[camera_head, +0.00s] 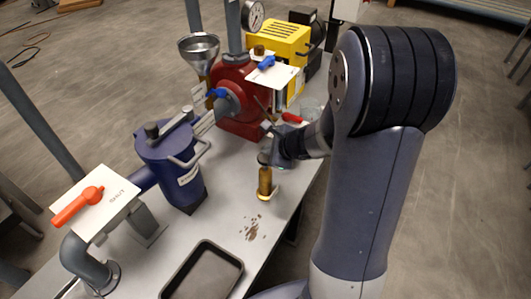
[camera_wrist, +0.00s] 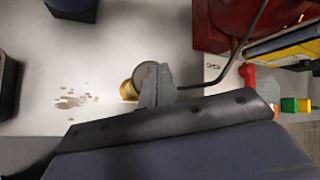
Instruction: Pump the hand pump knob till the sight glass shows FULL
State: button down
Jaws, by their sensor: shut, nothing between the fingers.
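The hand pump is a brass cylinder (camera_head: 265,183) standing upright near the right edge of the grey bench. Its grey round knob (camera_head: 265,158) is on top, partly covered by my gripper (camera_head: 282,150). In the wrist view the knob (camera_wrist: 145,74) shows with the brass body (camera_wrist: 128,90) below it. My gripper (camera_wrist: 157,86) is shut and empty, its fingertips overlapping the knob's edge in that view. I cannot tell whether they touch it. I cannot make out a sight glass or a FULL mark.
A blue canister (camera_head: 172,165) and a red pump body (camera_head: 238,95) stand left and behind. A yellow box (camera_head: 278,40) is at the back. A dark tray (camera_head: 203,272) lies in front. Brown spots mark the bench near the pump. An orange-handled valve (camera_head: 78,206) is at the left.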

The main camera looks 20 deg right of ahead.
jog(key=shift+r, duration=0.25)
notch_tip(320, 180, up, 5)
jog(key=p, duration=0.4)
dwell(3.6)
